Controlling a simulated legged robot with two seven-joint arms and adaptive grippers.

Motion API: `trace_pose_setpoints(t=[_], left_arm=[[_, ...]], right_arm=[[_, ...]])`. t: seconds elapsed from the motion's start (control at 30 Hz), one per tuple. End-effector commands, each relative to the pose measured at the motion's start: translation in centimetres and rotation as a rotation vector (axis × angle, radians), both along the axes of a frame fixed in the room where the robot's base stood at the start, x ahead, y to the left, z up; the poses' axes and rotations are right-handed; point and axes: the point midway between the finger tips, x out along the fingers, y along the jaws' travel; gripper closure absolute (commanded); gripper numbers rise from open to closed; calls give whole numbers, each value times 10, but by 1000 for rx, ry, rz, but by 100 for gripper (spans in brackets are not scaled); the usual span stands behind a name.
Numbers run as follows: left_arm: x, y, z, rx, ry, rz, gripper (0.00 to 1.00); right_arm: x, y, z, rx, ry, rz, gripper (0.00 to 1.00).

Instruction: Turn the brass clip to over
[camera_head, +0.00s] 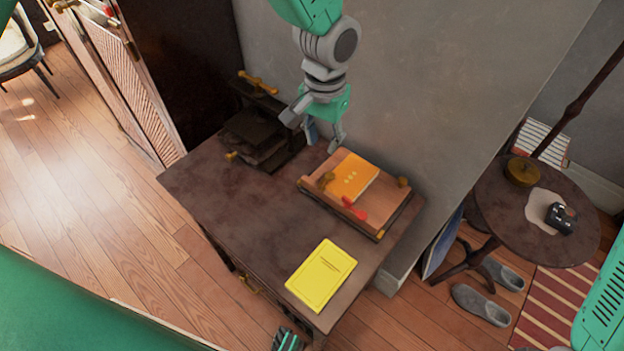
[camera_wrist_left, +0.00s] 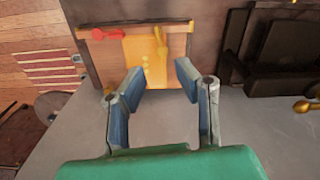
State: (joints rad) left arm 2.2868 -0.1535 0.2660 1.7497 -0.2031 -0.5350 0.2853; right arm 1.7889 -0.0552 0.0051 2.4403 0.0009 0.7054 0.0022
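A wooden board (camera_head: 312,189) on the desk carries an orange book (camera_head: 352,176). A red clip (camera_head: 353,208) is at the near edge. My left gripper (camera_head: 312,135) is open and empty, above the desk's wall side, apart from the clips. It also shows open in the left wrist view (camera_wrist_left: 160,70). My right gripper is not clearly visible.
A dark press with a brass handle (camera_head: 262,135) stands left of the board, close to my left gripper. A yellow book (camera_head: 320,275) lies at the desk's near end. The grey wall (camera_head: 440,130) is behind. The desk's middle (camera_head: 250,205) is clear.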

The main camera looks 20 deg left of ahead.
Motion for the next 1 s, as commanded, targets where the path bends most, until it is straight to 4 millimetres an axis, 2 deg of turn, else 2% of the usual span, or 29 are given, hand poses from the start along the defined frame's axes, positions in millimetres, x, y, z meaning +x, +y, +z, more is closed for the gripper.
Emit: trace_pose_setpoints(t=[0.17, 0.4, 0.6, 0.8, 1.0], left_arm=[[0, 0, -27, 1, 6, 0, 72], [1, 1, -81, 0, 6, 3, 72], [0, 1, -114, 0, 3, 4, 72], [1, 0, -131, 0, 2, 4, 72], [1, 0, -133, 0, 2, 5, 72]], right_arm=[[0, 0, 2, -1, 1, -1, 60], [0, 0, 2, -1, 0, -1, 60], [0, 0, 2, 0, 0, -1, 60], [0, 0, 2, 0, 0, -1, 60], [0, 0, 2, 0, 0, -1, 60]])
